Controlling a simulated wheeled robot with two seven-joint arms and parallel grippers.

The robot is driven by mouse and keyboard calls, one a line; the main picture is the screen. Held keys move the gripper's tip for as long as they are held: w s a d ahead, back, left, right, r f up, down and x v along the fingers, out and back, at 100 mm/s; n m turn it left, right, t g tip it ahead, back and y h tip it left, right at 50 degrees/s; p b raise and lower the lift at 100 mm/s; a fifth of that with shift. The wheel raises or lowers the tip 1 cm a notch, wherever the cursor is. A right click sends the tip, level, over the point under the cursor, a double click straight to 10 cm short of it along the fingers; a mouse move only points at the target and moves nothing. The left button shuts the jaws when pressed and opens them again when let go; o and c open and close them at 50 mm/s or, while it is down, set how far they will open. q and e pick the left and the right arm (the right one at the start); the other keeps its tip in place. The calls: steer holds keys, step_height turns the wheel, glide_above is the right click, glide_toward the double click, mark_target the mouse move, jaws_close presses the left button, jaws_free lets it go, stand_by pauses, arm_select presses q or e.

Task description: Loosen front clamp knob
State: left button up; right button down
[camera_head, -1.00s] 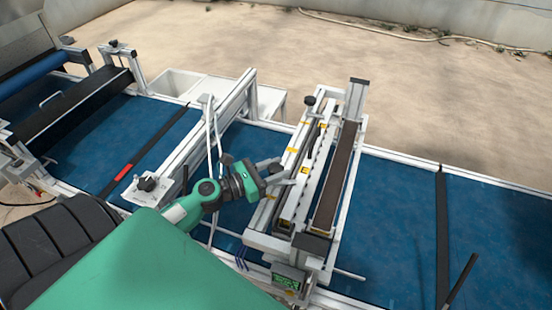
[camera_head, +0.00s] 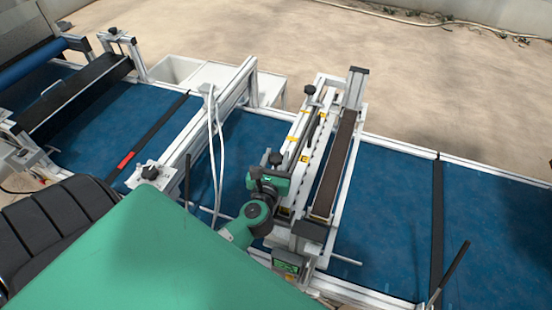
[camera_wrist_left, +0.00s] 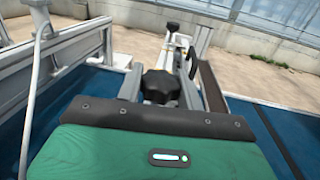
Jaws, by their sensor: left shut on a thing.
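The front clamp knob (camera_wrist_left: 160,88) is black and lobed. In the left wrist view it sits just beyond my green gripper body, between the grey fingers. My left gripper (camera_head: 274,160) is at the near end of the seeder's white and yellow-marked frame (camera_head: 303,140) in the head view, shut on the knob. The gripper body mostly hides the knob there. A second black knob (camera_head: 310,90) stands upright at the far end of the same frame; it also shows in the left wrist view (camera_wrist_left: 172,27). My right gripper is not in view.
A white crossbeam (camera_head: 205,125) with pale hoses stands to the left of my gripper. A dark brown bar (camera_head: 335,165) lies to the right. A small green display (camera_head: 287,262) sits close in front. Blue belt (camera_head: 390,200) is open further right.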

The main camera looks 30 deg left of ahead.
arm_select(q)
steer(key=shift+r+n+g+y+b, duration=0.1)
steer(key=shift+n+g+y+b, duration=0.4)
steer(key=shift+n+y, duration=0.6)
steer(key=shift+y, duration=0.3)
steer(key=shift+g+y, duration=0.3)
steer(key=shift+g, duration=0.1)
steer(key=shift+r, duration=0.1)
steer(key=o, duration=1)
steer(key=shift+r, duration=0.35)
step_height(320, 180, up, 19)
steer(key=b, duration=0.1)
steer(key=shift+b, duration=0.3)
